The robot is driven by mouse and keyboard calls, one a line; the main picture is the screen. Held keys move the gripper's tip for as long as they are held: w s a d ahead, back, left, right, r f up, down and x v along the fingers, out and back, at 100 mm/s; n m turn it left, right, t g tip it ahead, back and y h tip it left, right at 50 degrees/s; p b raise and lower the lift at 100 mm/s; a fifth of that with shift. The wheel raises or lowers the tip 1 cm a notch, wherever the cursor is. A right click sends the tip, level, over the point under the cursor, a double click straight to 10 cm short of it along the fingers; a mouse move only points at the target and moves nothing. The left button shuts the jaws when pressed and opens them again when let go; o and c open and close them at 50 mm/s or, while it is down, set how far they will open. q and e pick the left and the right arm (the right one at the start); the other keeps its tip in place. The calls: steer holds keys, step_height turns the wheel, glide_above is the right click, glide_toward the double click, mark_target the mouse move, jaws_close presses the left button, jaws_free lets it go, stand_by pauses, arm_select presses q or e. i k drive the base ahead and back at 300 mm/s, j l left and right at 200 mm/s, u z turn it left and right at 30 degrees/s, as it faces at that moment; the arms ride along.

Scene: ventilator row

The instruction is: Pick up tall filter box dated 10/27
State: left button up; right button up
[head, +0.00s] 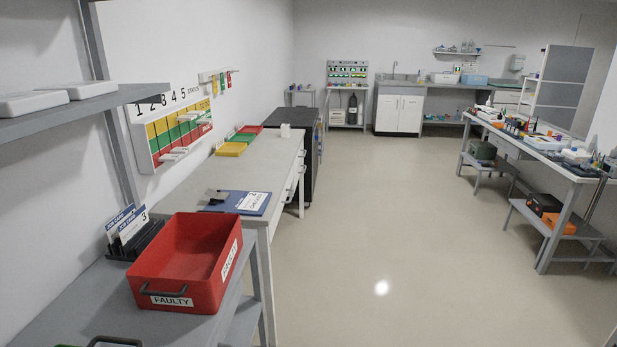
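No box with a readable date of 10/27 shows in the head view. Neither of my grippers is in view.
A red bin marked FAULTY (188,264) stands on the near-left grey table, beside a black card rack (138,241). A blue clipboard (238,202) lies on the bench. A cluttered workbench (548,152) runs along the right. The floor (400,230) between is clear.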

mark_target(285, 129)
steer(key=i+z, duration=0.3)
steer(key=i, duration=2.6)
steer(key=i+l+u, duration=0.1)
steer(key=i+u, duration=0.15)
steer(key=i, duration=0.2)
steer(key=i+l+u, duration=0.25)
steer(key=i, duration=0.25)
steer(key=i+l+u, duration=0.25)
steer(key=i, duration=0.2)
